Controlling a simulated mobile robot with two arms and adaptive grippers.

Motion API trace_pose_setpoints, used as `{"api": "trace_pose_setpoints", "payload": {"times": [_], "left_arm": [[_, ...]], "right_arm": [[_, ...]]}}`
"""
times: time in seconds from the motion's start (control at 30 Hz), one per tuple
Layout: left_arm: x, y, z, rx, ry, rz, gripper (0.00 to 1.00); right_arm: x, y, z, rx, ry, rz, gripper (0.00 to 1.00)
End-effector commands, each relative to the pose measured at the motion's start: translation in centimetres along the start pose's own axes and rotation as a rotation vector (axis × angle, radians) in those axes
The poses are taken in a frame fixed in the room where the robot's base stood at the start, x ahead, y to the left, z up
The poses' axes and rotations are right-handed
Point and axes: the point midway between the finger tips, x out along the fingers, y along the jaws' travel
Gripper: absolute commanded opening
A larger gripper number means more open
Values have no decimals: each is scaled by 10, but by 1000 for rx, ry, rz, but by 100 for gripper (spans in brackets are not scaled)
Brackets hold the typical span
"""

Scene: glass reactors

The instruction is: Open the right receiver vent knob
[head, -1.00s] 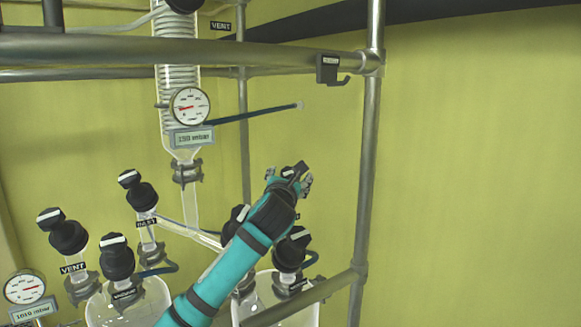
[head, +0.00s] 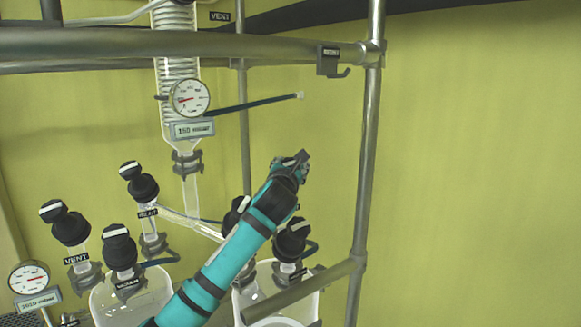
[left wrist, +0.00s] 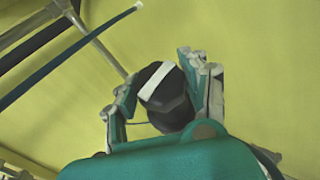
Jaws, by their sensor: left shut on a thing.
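A black knob (left wrist: 167,98) with a white stripe across its top sits between the two fingers of my left gripper (left wrist: 165,95) in the left wrist view. The gripper is shut around the knob, one finger on each side. The stripe runs diagonally. In the head view the left gripper (head: 290,167) is above the right receiver (head: 300,272), and it hides the held knob and its label. The right receiver is a clear glass vessel, partly covered by my left arm. My right gripper is not in view.
Other black knobs stand close by: one right of my forearm (head: 291,240), one partly behind it (head: 236,214), and several over the left receiver (head: 110,295). A metal post (head: 366,170) and rail (head: 310,288) stand right of the arm.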

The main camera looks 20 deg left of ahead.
Motion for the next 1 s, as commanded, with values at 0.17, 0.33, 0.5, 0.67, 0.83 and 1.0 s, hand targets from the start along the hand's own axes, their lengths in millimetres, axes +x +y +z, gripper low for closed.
{"api": "trace_pose_setpoints", "payload": {"times": [0.17,0.33,0.5,0.67,0.83,1.0], "left_arm": [[0,-1,-1,-5,1,9,13],[0,-1,-1,-26,1,56,13],[0,-2,-2,-71,1,152,13],[0,-2,-1,-131,0,278,13],[0,-2,0,-200,1,426,13],[0,-2,1,-268,2,572,13]], "right_arm": [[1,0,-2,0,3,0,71],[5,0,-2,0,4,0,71],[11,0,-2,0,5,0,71],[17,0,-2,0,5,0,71],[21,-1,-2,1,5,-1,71],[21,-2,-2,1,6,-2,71]]}}
